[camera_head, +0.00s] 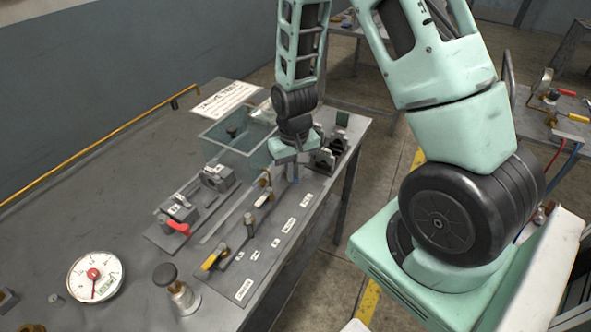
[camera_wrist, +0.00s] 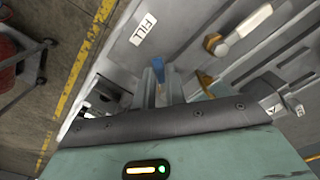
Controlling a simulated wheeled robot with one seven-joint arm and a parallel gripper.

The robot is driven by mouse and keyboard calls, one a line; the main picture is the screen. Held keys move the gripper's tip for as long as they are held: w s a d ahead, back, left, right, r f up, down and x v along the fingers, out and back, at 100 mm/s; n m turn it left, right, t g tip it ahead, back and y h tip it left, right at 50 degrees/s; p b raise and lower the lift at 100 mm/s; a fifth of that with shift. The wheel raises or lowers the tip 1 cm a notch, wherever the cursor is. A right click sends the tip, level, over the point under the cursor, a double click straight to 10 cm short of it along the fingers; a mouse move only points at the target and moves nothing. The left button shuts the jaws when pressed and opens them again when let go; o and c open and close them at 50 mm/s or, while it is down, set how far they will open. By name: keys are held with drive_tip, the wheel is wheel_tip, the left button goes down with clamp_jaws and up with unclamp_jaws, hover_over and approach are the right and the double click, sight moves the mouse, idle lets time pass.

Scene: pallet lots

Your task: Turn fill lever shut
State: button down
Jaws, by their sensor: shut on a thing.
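The fill lever (camera_wrist: 158,68) has a blue handle and stands near a plate marked FILL (camera_wrist: 143,29) in the wrist view. In the head view a bit of its blue handle (camera_head: 294,179) shows under my gripper (camera_head: 289,166). In the wrist view my gripper (camera_wrist: 160,90) is shut on the blue handle. The lever's valve body and the fingertips are largely hidden by the gripper.
A white-handled lever (camera_head: 264,200) is close beside my gripper. A yellow lever (camera_head: 211,261) and a red lever (camera_head: 178,226) are nearer. A clear tank (camera_head: 232,140) stands behind to the left. A round gauge (camera_head: 95,276) lies at front left.

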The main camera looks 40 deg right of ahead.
drive_tip(key=shift+w+a+m, duration=0.15)
drive_tip(key=shift+a+m, duration=0.3)
drive_tip(key=shift+m, duration=0.75)
drive_tip(key=m, duration=0.1)
drive_tip(key=a+m+p, duration=0.1)
drive_tip(key=m, duration=0.1)
drive_tip(key=shift+w+m, duration=0.3)
drive_tip(key=shift+w, duration=0.1)
drive_tip(key=m, duration=0.2)
drive_tip(key=w+m+p, duration=0.1)
drive_tip(key=m, duration=0.1)
drive_tip(key=shift+w+a+m+p, duration=0.2)
drive_tip(key=shift+a+m+p, duration=0.1)
drive_tip(key=shift+a, duration=0.1)
drive_tip(key=c, duration=1.5)
unclamp_jaws()
drive_tip(key=shift+o, duration=0.2)
